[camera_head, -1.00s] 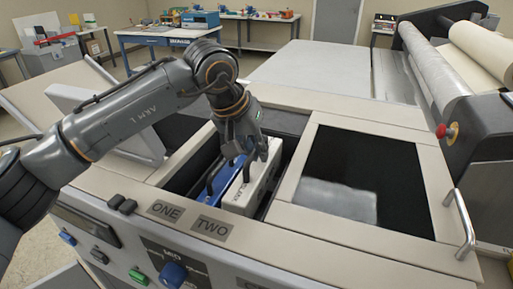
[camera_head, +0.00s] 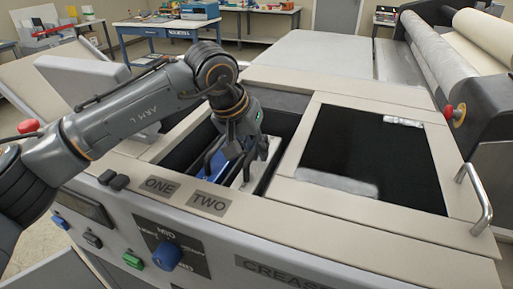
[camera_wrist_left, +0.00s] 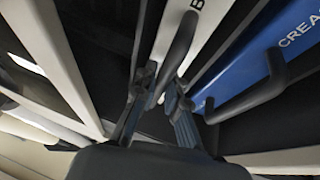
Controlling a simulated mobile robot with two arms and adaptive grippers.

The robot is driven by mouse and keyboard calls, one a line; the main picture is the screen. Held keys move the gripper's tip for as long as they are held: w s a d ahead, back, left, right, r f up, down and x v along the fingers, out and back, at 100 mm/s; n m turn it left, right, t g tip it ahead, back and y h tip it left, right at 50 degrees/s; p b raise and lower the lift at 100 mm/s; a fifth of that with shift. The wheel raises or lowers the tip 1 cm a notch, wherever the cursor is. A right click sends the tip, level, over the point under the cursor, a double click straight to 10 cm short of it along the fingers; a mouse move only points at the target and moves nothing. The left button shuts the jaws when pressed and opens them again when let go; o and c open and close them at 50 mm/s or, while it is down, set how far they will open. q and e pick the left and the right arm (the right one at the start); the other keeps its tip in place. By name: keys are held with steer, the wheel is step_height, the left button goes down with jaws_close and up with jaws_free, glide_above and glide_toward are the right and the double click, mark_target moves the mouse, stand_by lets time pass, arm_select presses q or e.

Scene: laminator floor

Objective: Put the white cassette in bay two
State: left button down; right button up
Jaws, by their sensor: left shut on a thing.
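My left gripper (camera_head: 247,150) is shut on the black handle (camera_wrist_left: 180,48) of the white cassette (camera_head: 241,178). It reaches down into the machine's open well from above. The white cassette sits low in the well, behind the TWO label (camera_head: 210,203); its lower part is hidden, so I cannot tell if it rests on the bottom. The blue cassette (camera_head: 214,163) stands just left of it, behind the ONE label (camera_head: 158,187). The wrist view shows the white cassette's top (camera_wrist_left: 201,32) and the blue cassette (camera_wrist_left: 243,62) side by side. My right gripper is not in view.
A dark window panel (camera_head: 345,150) with a metal handle (camera_head: 474,197) lies right of the well. An open cover (camera_head: 85,82) stands at the left. Knobs and buttons, including a blue knob (camera_head: 167,256), line the front panel. Large rollers (camera_head: 432,68) stand at the right.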

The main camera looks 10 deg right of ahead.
arm_select(q)
steer(key=shift+f+b, duration=0.6)
steer(key=shift+f, duration=0.05)
stand_by(0.7)
steer(key=c, duration=1.3)
jaws_free()
